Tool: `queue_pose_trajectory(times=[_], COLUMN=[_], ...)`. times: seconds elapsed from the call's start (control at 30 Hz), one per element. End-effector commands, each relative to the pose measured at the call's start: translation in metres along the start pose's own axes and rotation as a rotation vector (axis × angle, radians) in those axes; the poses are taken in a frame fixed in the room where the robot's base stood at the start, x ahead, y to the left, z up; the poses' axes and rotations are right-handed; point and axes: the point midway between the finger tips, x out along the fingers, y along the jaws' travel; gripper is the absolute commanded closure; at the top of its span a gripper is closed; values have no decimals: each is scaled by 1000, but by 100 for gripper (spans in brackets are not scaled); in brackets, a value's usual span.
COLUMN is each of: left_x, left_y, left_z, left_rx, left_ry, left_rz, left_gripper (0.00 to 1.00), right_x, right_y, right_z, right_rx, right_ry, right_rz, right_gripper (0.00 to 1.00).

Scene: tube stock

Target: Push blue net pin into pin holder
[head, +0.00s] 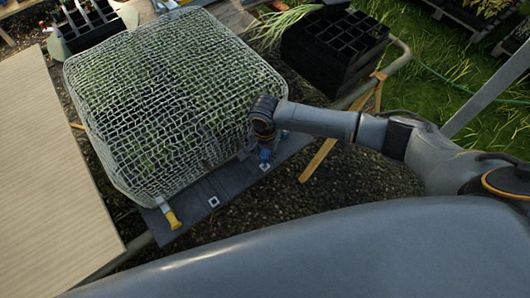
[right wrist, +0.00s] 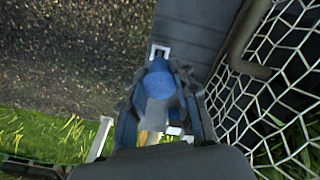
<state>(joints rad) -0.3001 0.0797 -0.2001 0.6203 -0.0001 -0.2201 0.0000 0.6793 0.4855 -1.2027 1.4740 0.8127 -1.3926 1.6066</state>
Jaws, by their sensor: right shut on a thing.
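The blue net pin (head: 265,155) is at the front right corner of the net-covered crate, just above or at the dark plank. My right gripper (head: 257,144) is shut on it. In the right wrist view the pin's round blue head (right wrist: 158,86) shows between the fingers of the gripper (right wrist: 160,98). White parts that look like pin holders sit on the plank, one (head: 214,201) in the head view and one (right wrist: 160,51) in the wrist view. The gripper hides the pin's lower end, so I cannot tell whether it is in a holder. My left gripper is not in view.
A white net (head: 170,95) covers green plants beside my gripper. A yellow pin (head: 173,219) stands at the left of the dark plank (head: 235,183). Black trays (head: 335,45) stand behind, right. A pale board (head: 50,170) lies left. Gravel lies right of the plank.

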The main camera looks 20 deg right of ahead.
Motion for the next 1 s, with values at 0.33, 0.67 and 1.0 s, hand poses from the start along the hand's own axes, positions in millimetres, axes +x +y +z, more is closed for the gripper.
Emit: queue_pose_trajectory(times=[0.33,0.67,1.0], left_x=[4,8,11], left_y=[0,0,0], left_z=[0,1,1], left_rx=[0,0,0], left_ry=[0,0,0], left_rz=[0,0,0], left_gripper=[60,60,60], right_x=[9,18,26], right_y=[0,0,0], right_z=[0,0,0], right_rx=[0,0,0], right_ry=[0,0,0], right_rz=[0,-1,-1], right_gripper=[95,95,95])
